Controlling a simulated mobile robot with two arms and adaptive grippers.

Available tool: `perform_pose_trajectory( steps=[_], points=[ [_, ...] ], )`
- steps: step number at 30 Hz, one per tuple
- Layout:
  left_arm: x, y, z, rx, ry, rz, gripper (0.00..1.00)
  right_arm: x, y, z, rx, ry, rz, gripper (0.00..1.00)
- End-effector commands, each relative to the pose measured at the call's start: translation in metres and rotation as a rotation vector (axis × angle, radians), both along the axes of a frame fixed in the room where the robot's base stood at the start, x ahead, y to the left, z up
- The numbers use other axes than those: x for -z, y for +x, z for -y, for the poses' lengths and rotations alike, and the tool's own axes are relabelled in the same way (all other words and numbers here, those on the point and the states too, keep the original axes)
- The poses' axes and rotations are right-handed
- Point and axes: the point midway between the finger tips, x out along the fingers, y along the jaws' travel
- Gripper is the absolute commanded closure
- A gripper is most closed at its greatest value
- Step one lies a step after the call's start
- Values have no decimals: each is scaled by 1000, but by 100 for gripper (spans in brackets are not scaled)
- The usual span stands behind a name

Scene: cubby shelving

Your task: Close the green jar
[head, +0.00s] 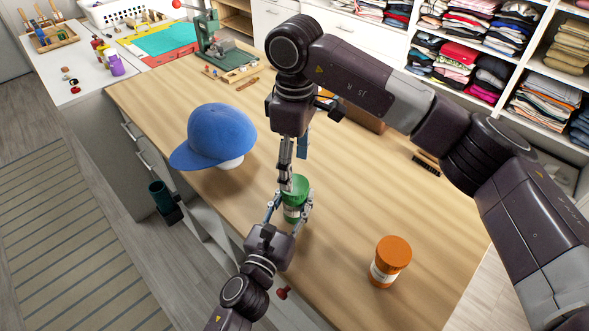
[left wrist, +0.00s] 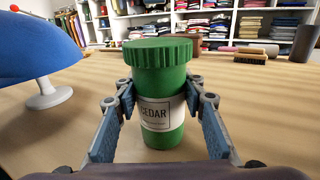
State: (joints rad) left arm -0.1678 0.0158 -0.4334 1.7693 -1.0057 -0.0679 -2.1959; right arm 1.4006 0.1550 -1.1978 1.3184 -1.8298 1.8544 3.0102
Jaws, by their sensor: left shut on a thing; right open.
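The green jar (head: 295,203) stands upright on the wooden table near its front edge. It also shows in the left wrist view (left wrist: 163,128), with a white "CEDAR" label. A ribbed green lid (left wrist: 160,52) sits on top of it; I cannot tell how tightly. My left gripper (head: 290,209) is shut on the jar's body, with a blue-padded finger on each side. My right gripper (head: 294,160) is open, pointing down above the jar in the head view. It is not seen in the left wrist view, and its gap to the lid is unclear.
An orange jar (head: 390,262) stands to the right. A blue cap (head: 215,136) on a white stand is to the left. A brush (head: 427,164) and a brown box (head: 357,115) lie farther back. The table between the green and orange jars is clear.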

Motion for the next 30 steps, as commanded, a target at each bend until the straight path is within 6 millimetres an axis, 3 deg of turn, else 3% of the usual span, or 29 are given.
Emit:
perform_pose_trajectory(
  steps=[7, 11, 30],
  points=[
    [1, 0, 0, -1, 2, -1, 100, 0, 0, 0, -19, 0, 0, 39],
    [1, 0, 0, -1, 2, -1, 100, -1, 0, 0, -118, 0, 1, 39],
    [0, 0, -1, -1, 1, -1, 100, -11, 0, 0, -1189, -3, 2, 39]
  ],
)
